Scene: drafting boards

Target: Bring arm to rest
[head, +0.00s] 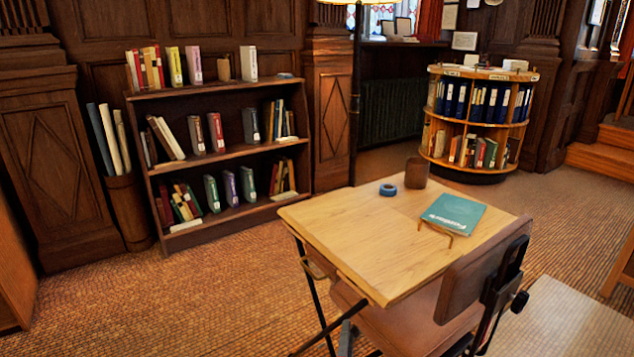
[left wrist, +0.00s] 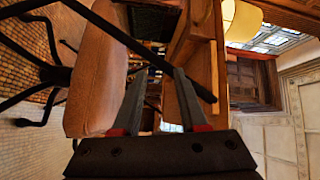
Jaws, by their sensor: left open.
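My left gripper (left wrist: 157,82) shows in the left wrist view with its two grey fingers apart and nothing between them. Its fingers, with red patches near the base, point into the space between a brown chair seat or back (left wrist: 97,75) and the wooden desk (left wrist: 186,95). I cannot clearly make out this gripper in the head view. My right gripper is in neither view.
The drafting desk (head: 345,240) carries a teal book (head: 455,212), glasses (head: 436,232), blue tape (head: 388,189) and a brown cup (head: 416,173). A chair (head: 470,280) stands at its near side. A bookcase (head: 225,154) stands behind. Carpet (head: 200,300) at left is clear.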

